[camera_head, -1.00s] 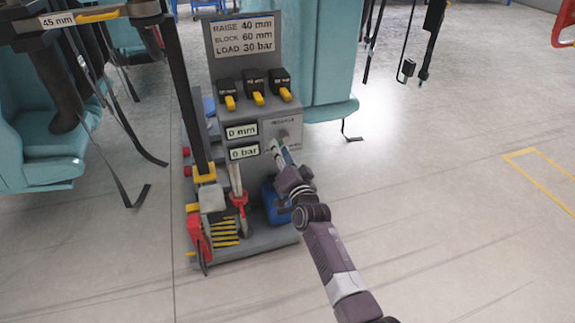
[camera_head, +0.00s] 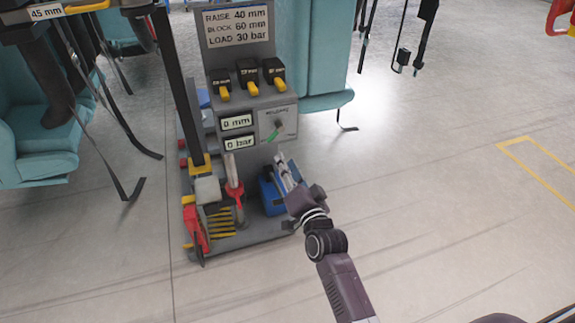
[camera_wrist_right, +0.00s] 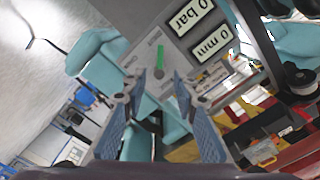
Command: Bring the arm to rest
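My right arm comes in from the lower right in the head view. Its gripper (camera_head: 284,168) is just in front of the grey jack cart (camera_head: 262,148), below and apart from the release panel. In the right wrist view the two fingers (camera_wrist_right: 165,105) are apart with nothing between them. The green-marked release knob (camera_head: 275,132) is on the panel; it also shows in the wrist view (camera_wrist_right: 159,62), beyond the fingertips. The displays read 0 mm (camera_head: 237,122) and 0 bar (camera_head: 239,143). My left gripper is not in view.
A sign (camera_head: 237,25) reads raise 40 mm, block 60 mm, load 30 bar. Yellow-handled levers (camera_head: 252,88) sit below it. A blue container (camera_head: 273,192) stands on the cart base. Teal seats (camera_head: 318,60) and hanging straps (camera_head: 110,120) are around. The floor at right is clear.

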